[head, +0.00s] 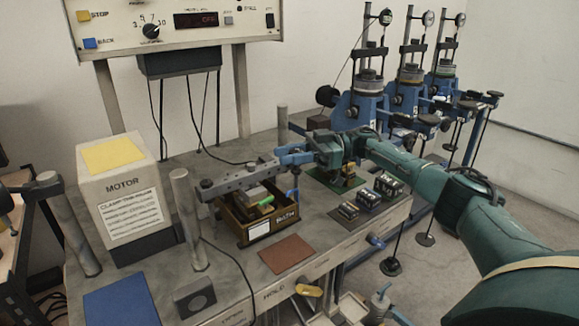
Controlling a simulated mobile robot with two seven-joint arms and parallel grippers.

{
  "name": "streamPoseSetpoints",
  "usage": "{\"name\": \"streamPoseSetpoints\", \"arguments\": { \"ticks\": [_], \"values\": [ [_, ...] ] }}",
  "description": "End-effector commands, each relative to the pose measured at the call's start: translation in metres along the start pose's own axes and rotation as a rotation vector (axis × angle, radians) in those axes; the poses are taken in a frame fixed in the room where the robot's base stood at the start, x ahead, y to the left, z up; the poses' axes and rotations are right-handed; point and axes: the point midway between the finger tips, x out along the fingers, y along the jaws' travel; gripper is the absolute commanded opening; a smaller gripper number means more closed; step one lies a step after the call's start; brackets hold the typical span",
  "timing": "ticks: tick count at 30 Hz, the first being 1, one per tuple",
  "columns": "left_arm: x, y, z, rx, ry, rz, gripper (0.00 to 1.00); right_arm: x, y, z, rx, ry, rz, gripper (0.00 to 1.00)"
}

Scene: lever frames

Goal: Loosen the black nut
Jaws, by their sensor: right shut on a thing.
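A grey metal bar (238,178) runs between two upright grey posts, the left post (188,220) and the right post (282,124), above the bench. My right gripper (282,157) has its blue fingers at the bar's right end, close to the right post. It is shut on a small part there, apparently the black nut, which the fingers largely hide. A small dark knob (206,184) shows at the bar's left end. My left gripper is not in view.
A wooden tray (262,236) holding small parts sits under the bar. A motor box (122,190) stands at the left and a control panel (180,22) behind. Blue lever stands (365,105) are at the back right. Weights (368,199) lie near the bench's right edge.

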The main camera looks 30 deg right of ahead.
Motion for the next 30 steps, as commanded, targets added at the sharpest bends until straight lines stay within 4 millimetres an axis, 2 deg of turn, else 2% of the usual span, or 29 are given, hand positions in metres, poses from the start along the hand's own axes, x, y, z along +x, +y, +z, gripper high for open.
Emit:
{"name": "streamPoseSetpoints", "arguments": {
  "ticks": [7, 20, 21, 28, 30],
  "values": [
    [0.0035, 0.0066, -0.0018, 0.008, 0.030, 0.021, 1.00, 0.0010, -0.0007, 0.0005, 0.000, 0.003, -0.059, 0.07],
    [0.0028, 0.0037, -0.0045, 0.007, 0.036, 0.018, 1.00, 0.0015, -0.0017, -0.0007, 0.000, 0.002, -0.071, 0.07],
    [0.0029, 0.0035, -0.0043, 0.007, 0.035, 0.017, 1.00, 0.0015, -0.0017, -0.0007, 0.000, 0.002, -0.071, 0.31],
    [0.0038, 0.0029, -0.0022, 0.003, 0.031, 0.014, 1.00, 0.0012, -0.0015, -0.0004, 0.000, 0.002, -0.070, 0.50],
    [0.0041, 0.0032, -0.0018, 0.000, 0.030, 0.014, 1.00, 0.0010, -0.0015, -0.0003, 0.000, 0.001, -0.069, 0.52]
  ]
}}
